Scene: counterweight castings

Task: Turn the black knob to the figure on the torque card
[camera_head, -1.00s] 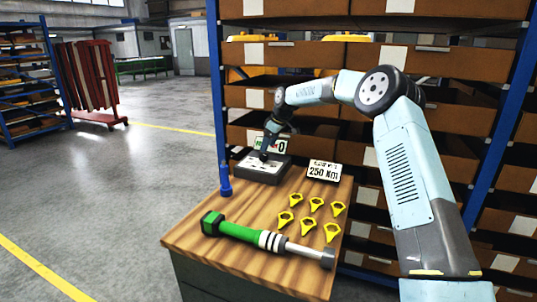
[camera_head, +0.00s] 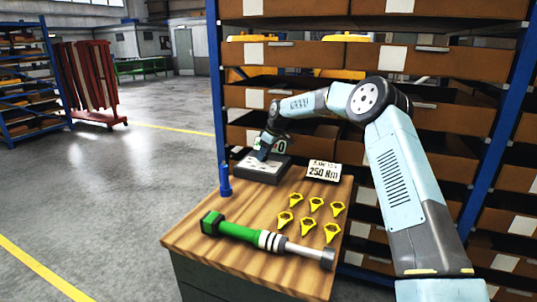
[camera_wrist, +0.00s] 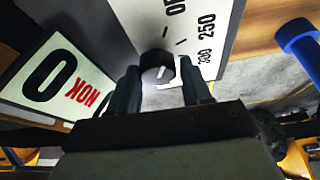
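The black knob (camera_wrist: 153,62) shows in the wrist view, on the pale face of the torque tester. Figures 250 (camera_wrist: 207,27) and 300 are printed beside it. A light mark shows on the knob, but what it points at is unclear. My gripper (camera_wrist: 161,85) has its fingers apart, one on each side of the knob in that view; contact cannot be told. In the head view my gripper (camera_head: 264,153) is low over the tester box (camera_head: 262,176), hiding the knob. The torque card (camera_head: 323,172) reads 250 Nm and stands right of the box.
A green-handled torque wrench (camera_head: 238,232) lies across the wooden bench (camera_head: 200,258). Shelving with brown boxes rises behind.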

